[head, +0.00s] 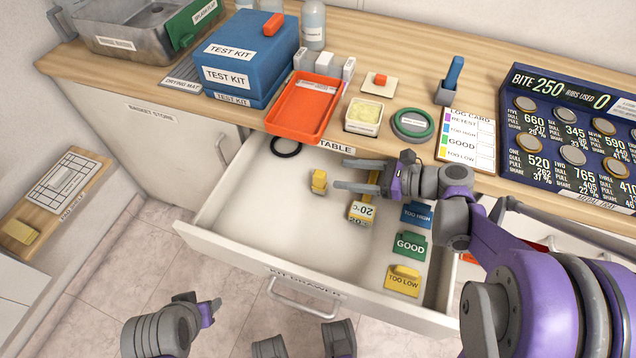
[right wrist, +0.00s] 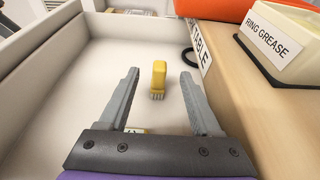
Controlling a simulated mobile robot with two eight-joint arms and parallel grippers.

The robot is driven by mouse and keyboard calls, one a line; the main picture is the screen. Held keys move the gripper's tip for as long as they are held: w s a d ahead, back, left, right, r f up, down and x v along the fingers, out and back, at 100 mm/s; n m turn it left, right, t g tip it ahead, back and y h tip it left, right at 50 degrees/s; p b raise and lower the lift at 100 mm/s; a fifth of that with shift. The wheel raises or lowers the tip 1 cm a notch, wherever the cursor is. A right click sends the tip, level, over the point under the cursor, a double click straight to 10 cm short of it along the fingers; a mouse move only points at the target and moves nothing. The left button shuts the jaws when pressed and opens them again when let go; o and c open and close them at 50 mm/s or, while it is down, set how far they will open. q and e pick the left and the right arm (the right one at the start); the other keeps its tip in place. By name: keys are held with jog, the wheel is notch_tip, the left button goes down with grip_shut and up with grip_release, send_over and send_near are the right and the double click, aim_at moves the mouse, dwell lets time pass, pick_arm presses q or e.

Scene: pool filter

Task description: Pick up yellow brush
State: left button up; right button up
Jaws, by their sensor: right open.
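My right gripper (head: 340,175) is open and empty over the drawer. Its fingers point left toward the brush, and the gap (right wrist: 160,75) between them lines up with it. I cannot tell whether the fingertips reach beside the brush or stay short of it. Left-arm parts may show at the bottom of the head view, but no left fingers are visible.
The drawer (head: 225,238) also holds a 20°C thermometer block (head: 361,212), a black ring (head: 286,147), and blue, green and yellow tags. The counter edge borders it behind. A red tray (head: 303,105) and ring grease tub (head: 363,116) stand above. The drawer's left floor is clear.

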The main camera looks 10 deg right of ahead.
aim_at(326, 175)
notch_tip(326, 175, down, 2)
jog(key=shift+f, duration=0.1)
jog(key=shift+w+a, duration=0.4)
jog(key=shift+a, duration=0.2)
jog(key=shift+b+x, duration=0.65)
jog(key=shift+x, duration=2.4)
jog(key=shift+c, duration=0.3)
grip_shut()
